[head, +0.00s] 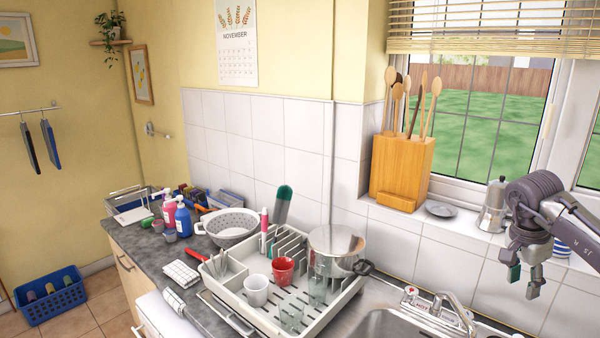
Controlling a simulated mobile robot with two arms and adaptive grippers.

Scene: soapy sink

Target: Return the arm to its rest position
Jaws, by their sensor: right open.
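My right gripper (525,275) is at the right side of the head view, high above the sink and in front of the window sill. Its fingers point down and are apart, with nothing between them. My right arm comes in from the right edge. My left gripper is not in view.
Below my right gripper are the sink (385,327) and its tap (440,312). The dish rack (335,308) holds a pot (335,252), a red mug (283,270) and glasses. A moka pot (493,207) and a wooden utensil block (401,170) stand on the sill.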

